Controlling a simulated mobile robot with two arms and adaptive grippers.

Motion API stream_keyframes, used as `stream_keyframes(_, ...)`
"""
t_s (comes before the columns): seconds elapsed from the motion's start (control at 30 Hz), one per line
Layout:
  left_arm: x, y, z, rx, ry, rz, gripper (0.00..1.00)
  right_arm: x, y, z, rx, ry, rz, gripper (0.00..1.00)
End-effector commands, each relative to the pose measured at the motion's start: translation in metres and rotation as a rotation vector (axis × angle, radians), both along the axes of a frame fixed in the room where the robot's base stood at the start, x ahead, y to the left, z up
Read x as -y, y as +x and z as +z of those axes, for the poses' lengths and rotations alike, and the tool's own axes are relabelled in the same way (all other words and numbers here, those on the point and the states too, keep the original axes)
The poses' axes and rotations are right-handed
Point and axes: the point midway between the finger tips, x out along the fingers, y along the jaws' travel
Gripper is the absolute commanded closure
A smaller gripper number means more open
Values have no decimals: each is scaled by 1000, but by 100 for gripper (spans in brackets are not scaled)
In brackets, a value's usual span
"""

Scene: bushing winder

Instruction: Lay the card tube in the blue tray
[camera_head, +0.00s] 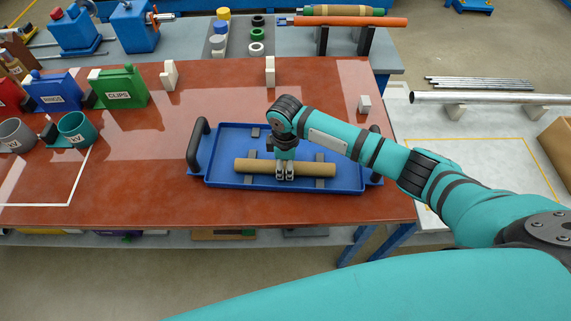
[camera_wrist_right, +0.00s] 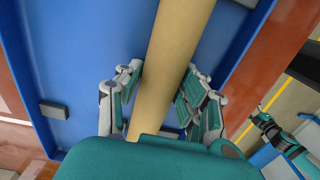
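The card tube (camera_head: 254,167) is tan and lies lengthwise along the blue tray (camera_head: 219,141), inside its walls, over grey pads on the tray floor. My right gripper (camera_head: 285,176) points down at the middle of the tube. In the right wrist view its fingers (camera_wrist_right: 160,90) stand on both sides of the tube (camera_wrist_right: 171,50), very close to it. Whether they press on it cannot be told. The tray floor (camera_wrist_right: 80,45) shows beside the tube.
The tray has dark handles at its left (camera_head: 198,143) and right ends. Green (camera_head: 121,88) and blue bins and round cups stand at the left of the red table (camera_head: 130,195). Small white blocks (camera_head: 270,70) stand behind the tray. The table front left is clear.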

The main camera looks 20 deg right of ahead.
Motion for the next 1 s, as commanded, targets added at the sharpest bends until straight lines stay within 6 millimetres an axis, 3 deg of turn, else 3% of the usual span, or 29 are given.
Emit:
stream_keyframes(0.13,0,-10,-1,-15,1,0,32,0,0,0,0,0,0,42)
stream_keyframes(0.5,-1,-8,-1,-12,2,0,32,0,1,8,3,1,-1,42)
stream_keyframes(1.0,0,-2,-14,-2,0,1,32,-1,1,104,4,2,0,42)
